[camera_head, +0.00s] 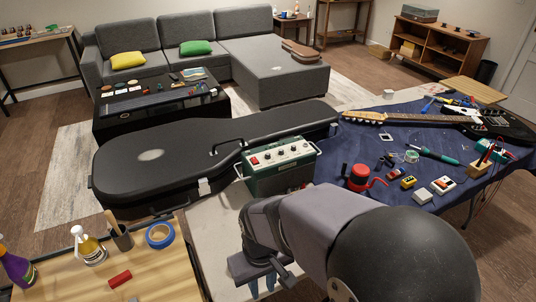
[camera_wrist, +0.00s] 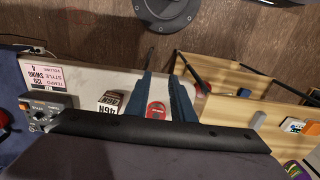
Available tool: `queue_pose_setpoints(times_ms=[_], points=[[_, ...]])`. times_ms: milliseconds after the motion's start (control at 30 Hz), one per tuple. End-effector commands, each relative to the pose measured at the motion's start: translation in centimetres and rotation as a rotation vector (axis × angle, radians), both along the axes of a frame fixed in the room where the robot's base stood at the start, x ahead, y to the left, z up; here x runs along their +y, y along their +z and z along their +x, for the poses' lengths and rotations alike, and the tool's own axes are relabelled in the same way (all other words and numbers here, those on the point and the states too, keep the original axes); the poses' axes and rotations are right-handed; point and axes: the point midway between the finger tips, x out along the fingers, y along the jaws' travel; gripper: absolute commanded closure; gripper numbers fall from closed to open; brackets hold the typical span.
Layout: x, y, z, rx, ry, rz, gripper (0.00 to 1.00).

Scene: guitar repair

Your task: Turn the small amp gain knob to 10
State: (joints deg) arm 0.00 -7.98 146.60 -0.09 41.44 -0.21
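The small amp (camera_head: 280,178) has a green case, side handles and a pale top panel with a red switch and several small knobs. It stands behind my arm, beside the black guitar case. The knob labels and settings are too small to read, so I cannot tell which is the gain knob. My gripper (camera_wrist: 160,88) shows two blue fingers spread apart in the wrist view, with nothing held. A red oval object shows between them, lower down on the pale surface. In the head view my gripper (camera_head: 262,284) is nearer the camera than the amp, not touching it.
The black guitar case (camera_head: 150,160) lies left of the amp. A red cup-like object (camera_head: 358,178) and small boxes lie on the blue cloth at right. In the wrist view, a tempo card (camera_wrist: 46,77), a grey knobbed box (camera_wrist: 45,113) and a wooden tray (camera_wrist: 230,105) surround the fingers.

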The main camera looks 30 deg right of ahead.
Motion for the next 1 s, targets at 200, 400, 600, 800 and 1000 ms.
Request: queue_pose_setpoints(times_ms=[200, 400, 600, 800, 1000], points=[[0.0, 2.3, 0.2, -0.008, 0.000, 0.000, 0.78], [0.0, 5.7, 0.2, -0.008, 0.000, 0.000, 0.78], [-0.9, 7.0, 1.5, -0.035, 0.033, -0.021, 0.78], [-4.2, 6.1, 6.1, -0.166, 0.173, -0.112, 0.78], [-8.6, 5.5, 11.7, -0.312, 0.375, -0.259, 0.78]])
